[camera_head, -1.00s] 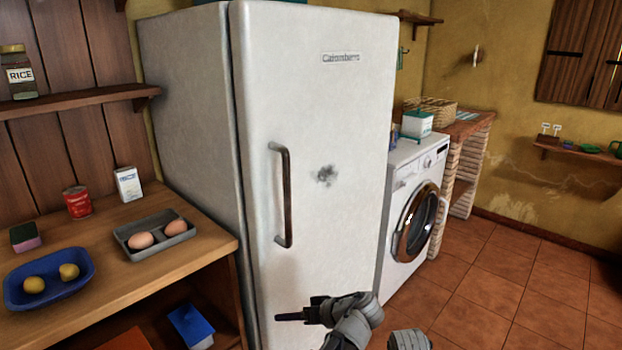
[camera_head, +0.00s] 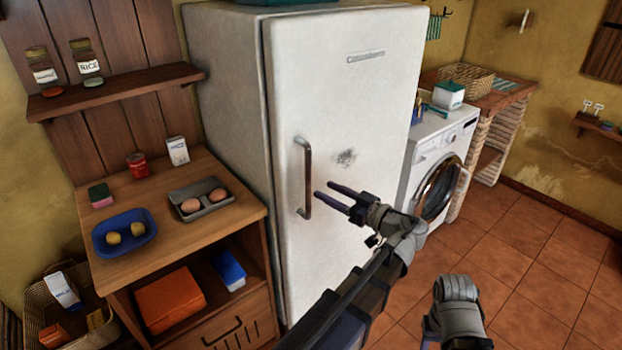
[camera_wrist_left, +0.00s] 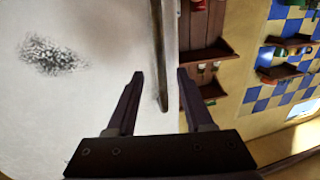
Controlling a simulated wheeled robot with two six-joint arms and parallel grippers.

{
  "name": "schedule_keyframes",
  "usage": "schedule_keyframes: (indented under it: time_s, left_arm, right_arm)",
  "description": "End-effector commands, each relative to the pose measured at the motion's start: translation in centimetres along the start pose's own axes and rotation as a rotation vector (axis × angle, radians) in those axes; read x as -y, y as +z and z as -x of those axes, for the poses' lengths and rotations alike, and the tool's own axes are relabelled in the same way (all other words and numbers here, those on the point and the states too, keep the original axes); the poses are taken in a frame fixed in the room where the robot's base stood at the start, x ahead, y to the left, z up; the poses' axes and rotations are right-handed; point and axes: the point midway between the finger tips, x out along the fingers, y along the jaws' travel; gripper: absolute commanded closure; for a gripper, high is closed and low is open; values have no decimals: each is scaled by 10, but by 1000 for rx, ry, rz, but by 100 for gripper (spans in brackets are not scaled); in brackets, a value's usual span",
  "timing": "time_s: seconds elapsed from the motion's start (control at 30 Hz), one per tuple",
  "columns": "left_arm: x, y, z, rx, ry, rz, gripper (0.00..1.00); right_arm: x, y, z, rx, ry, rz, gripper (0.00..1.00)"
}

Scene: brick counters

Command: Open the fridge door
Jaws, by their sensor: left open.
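The white fridge (camera_head: 350,100) stands in the middle of the head view with its door shut. A dark metal bar handle (camera_head: 307,178) runs upright along the left side of the door. My left gripper (camera_head: 322,198) is open, its two fingers pointing left at the lower part of the handle. In the left wrist view the handle (camera_wrist_left: 160,55) comes down between the two open fingers (camera_wrist_left: 160,78), ahead of or level with their tips; I cannot tell whether it is touched. My right gripper cannot be made out; only a grey arm part shows at the bottom.
A wooden counter (camera_head: 165,220) with a blue tray (camera_head: 125,245) and an egg tray (camera_head: 172,198) adjoins the fridge on the left. A washing machine (camera_head: 425,150) stands close on the right. The tiled floor (camera_head: 530,260) at the right is clear.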

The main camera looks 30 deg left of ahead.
Motion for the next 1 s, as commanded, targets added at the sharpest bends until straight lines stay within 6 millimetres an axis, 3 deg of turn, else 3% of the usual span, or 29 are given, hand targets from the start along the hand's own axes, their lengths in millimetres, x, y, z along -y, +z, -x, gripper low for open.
schedule_keyframes:
  time_s: [0.3,0.5,0.87,1.0]
  left_arm:
    - [1,0,-48,1,-3,-2,48]
    - [0,1,-68,2,-1,-2,48]
    - [0,1,-73,2,0,-2,48]
    - [0,1,-73,2,0,-2,60]
  right_arm:
    - [0,0,0,0,0,0,50]
    - [0,0,0,0,0,0,50]
    - [0,0,0,0,0,0,50]
    - [0,0,0,0,0,0,50]
